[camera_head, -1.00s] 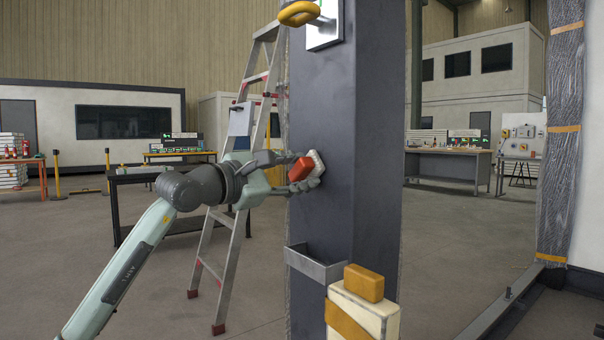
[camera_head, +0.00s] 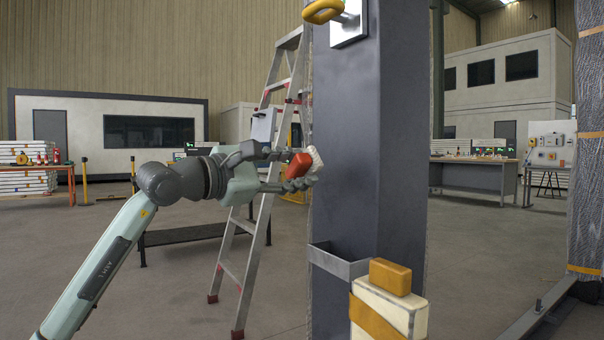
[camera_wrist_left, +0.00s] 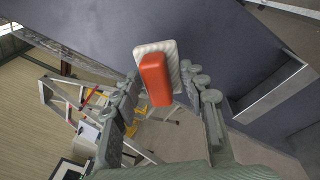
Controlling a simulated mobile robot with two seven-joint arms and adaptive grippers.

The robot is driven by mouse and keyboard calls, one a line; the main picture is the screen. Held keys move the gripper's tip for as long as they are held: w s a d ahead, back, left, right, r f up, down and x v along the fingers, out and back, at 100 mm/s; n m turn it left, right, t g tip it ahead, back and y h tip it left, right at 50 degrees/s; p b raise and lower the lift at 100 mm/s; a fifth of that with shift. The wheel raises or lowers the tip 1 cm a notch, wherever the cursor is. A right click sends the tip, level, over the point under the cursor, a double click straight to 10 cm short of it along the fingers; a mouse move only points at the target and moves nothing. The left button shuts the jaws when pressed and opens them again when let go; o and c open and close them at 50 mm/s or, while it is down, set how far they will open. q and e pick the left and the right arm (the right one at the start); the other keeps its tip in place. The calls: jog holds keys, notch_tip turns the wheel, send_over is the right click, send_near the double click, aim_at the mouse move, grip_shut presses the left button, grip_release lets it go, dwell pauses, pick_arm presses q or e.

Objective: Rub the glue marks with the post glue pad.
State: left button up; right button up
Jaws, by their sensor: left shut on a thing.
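My left gripper (camera_head: 284,169) is shut on the post glue pad (camera_head: 300,164), which has a red-orange grip and a white pad side. The white side points toward the dark grey post (camera_head: 368,130), at its left edge; a clear gap or contact cannot be told. In the left wrist view the pad (camera_wrist_left: 156,80) sits between the fingers, red grip toward me, with the post's dark face (camera_wrist_left: 200,30) behind it. I cannot make out any glue marks on the visible faces. My right gripper is not in view.
A metal bracket (camera_head: 337,262) sticks out low on the post. A yellow handle (camera_head: 322,11) is high on the post. A stepladder (camera_head: 262,190) stands behind my arm.

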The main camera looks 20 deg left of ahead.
pick_arm(q)
jog(key=shift+b+v, duration=0.75)
jog(key=shift+v, duration=0.25)
jog(key=shift+s+a, duration=0.2)
jog(key=shift+a, duration=0.15)
jog(key=shift+s+r, duration=0.1)
jog(key=shift+s, duration=0.05)
